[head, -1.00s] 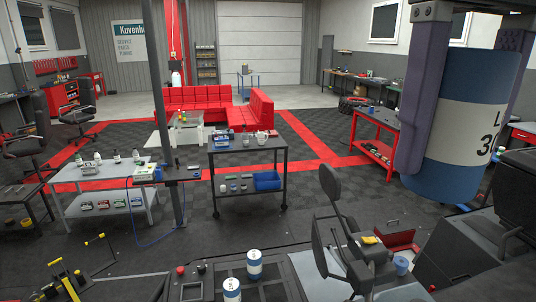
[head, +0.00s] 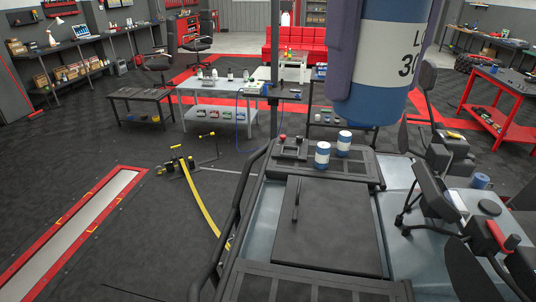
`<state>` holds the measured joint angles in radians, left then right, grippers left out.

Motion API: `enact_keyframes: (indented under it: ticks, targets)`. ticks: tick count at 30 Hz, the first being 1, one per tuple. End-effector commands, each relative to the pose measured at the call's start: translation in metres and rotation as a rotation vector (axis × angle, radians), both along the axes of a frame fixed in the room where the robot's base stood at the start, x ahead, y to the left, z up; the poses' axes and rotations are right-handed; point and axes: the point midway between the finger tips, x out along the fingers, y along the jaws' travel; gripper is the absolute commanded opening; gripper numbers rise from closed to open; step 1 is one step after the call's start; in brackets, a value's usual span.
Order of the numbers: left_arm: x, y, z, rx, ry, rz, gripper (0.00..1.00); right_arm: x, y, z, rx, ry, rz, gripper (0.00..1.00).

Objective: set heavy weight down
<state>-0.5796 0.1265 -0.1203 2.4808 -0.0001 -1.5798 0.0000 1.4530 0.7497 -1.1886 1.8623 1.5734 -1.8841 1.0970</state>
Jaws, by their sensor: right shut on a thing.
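A blue and white cylinder marked with partly visible black lettering, the held weight (head: 388,92), hangs upright in the upper middle-right of the head view. My right gripper (head: 386,62) is shut on it, with one purple-grey finger along each side. Its top is cut off by the picture edge. The held weight appears above and apart from that machine. My left gripper is not in view.
The machine's flat grey and black deck fills the lower middle, with a black rail (head: 238,205) at its left. Seats and a blue cup (head: 480,180) are at right. A yellow strap (head: 200,205) and a red-edged floor track (head: 75,235) lie left. Workbenches stand behind.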

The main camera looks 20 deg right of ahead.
Motion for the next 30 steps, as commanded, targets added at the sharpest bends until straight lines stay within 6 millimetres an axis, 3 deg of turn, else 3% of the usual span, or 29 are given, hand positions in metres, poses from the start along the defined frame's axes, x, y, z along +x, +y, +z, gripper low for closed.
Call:
enact_keyframes:
  ticks: [1,3,14,18,24,30]
  targets:
    - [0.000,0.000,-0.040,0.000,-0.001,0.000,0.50,0.000,0.000,-0.041,0.000,0.000,0.001,0.00]
    - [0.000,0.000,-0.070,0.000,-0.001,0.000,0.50,0.000,0.000,-0.071,0.000,0.000,0.001,0.00]
    - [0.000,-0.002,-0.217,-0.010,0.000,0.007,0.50,0.000,0.000,-0.219,0.001,0.000,0.005,0.00]
    - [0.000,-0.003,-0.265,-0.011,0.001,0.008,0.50,0.004,-0.002,-0.267,0.002,-0.004,0.097,0.00]
    - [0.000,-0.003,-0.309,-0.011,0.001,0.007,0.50,0.019,-0.012,-0.307,-0.001,-0.018,0.512,0.00]
    - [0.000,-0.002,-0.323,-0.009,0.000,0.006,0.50,0.036,-0.027,-0.317,-0.011,-0.025,1.060,0.00]
